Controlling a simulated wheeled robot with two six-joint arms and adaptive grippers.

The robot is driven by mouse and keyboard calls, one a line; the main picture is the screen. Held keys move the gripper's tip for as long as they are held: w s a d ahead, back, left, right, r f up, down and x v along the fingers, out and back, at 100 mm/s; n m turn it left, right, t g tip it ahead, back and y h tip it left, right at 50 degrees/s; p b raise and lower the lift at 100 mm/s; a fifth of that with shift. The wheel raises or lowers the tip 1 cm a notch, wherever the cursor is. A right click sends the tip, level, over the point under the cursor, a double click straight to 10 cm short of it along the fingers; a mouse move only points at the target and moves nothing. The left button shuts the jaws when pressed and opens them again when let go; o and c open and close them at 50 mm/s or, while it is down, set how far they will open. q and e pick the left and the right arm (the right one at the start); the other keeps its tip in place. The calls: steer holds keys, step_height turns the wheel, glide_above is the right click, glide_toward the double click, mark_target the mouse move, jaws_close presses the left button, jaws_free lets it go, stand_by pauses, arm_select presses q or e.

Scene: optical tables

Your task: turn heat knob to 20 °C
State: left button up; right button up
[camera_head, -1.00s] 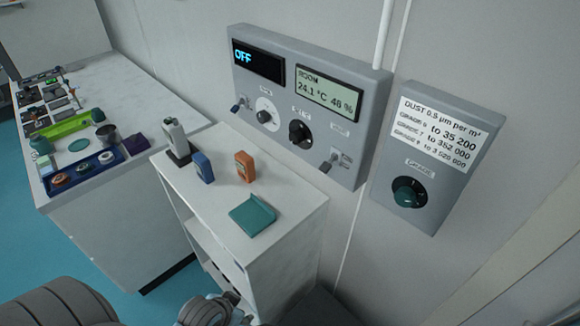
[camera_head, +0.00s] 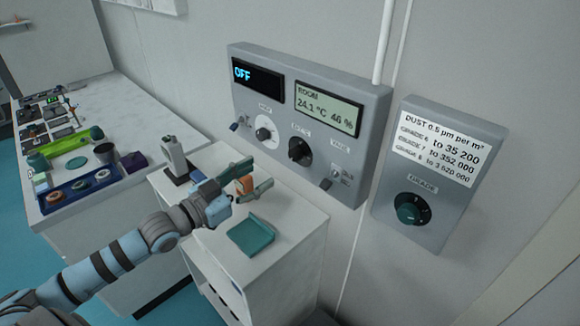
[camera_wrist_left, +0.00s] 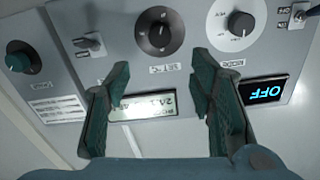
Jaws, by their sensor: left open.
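A grey control panel (camera_head: 345,185) hangs on the wall. Its black knob (camera_head: 300,151) sits in the middle of the lower part; in the left wrist view the knob (camera_wrist_left: 159,31) appears upside down above a label reading SET °C. The dark display (camera_head: 257,79) reads OFF; the room display (camera_head: 327,107) reads about 24.1 °C. My left gripper (camera_head: 262,172) is open and empty, in front of the panel, below and left of the black knob. In the left wrist view its fingers (camera_wrist_left: 157,65) point towards that knob, apart from it. The knob's exact setting is too small to read.
A dust panel (camera_head: 410,235) with a green knob hangs further right.

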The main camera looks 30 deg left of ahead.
arm_select(q)
steer(key=b, duration=0.6)
glide_toward(293, 156)
steer(key=w+f, duration=0.1)
steer(key=w, duration=0.2)
steer(key=x, duration=0.2)
steer(key=b+x, duration=0.1)
steer(key=x, duration=0.1)
steer(key=d+r+b+x, duration=0.1)
steer(key=x, duration=0.1)
arm_select(e)
step_height(293, 156, down, 10)
arm_select(q)
steer(key=shift+a, duration=0.1)
steer(key=shift+c, duration=0.2)
arm_select(e)
steer(key=shift+d, duration=0.1)
arm_select(q)
steer(key=c, duration=1.1)
steer(key=shift+c, duration=0.2)
arm_select(e)
steer(key=shift+r, duration=0.15)
